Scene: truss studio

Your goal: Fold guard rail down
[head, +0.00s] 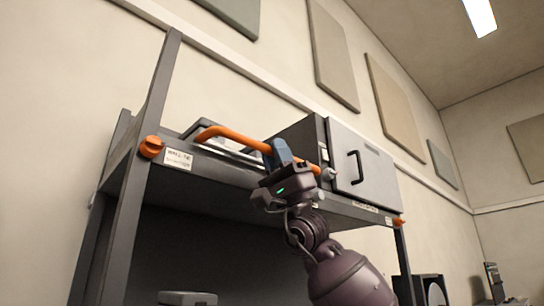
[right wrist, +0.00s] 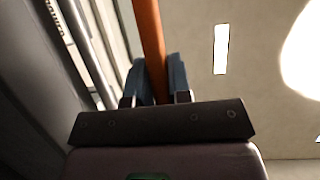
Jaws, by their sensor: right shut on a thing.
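The orange guard rail (head: 235,135) runs along the front of the grey rack's upper shelf in the head view, with its bent left end above the shelf edge. Its right part passes behind my gripper toward a pivot near the cabinet. My right gripper (head: 280,152) is shut on the rail. In the right wrist view the orange rail (right wrist: 150,40) runs between the two blue fingers of my right gripper (right wrist: 158,80). My left gripper is in neither view.
A grey cabinet (head: 365,165) with a black handle stands on the shelf right of my gripper. An orange knob (head: 151,147) sits on the left post by a white label (head: 178,159). The rack's left post (head: 140,150) rises above the shelf. A dark speaker (head: 432,290) is low at the right.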

